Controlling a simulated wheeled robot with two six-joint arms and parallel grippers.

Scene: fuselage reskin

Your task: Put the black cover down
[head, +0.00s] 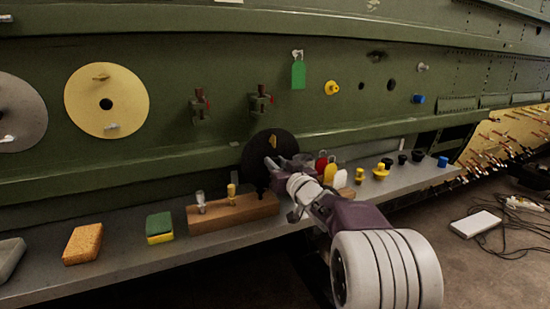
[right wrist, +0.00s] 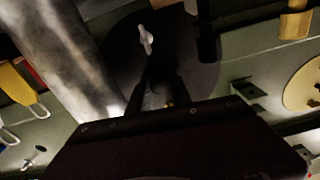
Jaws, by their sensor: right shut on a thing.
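The black cover (head: 256,150) is a round dark disc with a small yellow mark, held upright against the lower green panel, just above the grey shelf (head: 110,269). My right gripper (head: 272,166) is shut on it, reaching in from the lower right. In the right wrist view the cover (right wrist: 192,66) fills the space beyond the dark fingers (right wrist: 164,96), and a pale latch shows on it. The gripper hides part of the cover, and I cannot tell whether its lower edge touches the shelf. My left gripper is not in view.
Coloured tags and several small plugs (head: 381,172) lie to the right. A yellow disc (head: 125,85) is on the panel.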

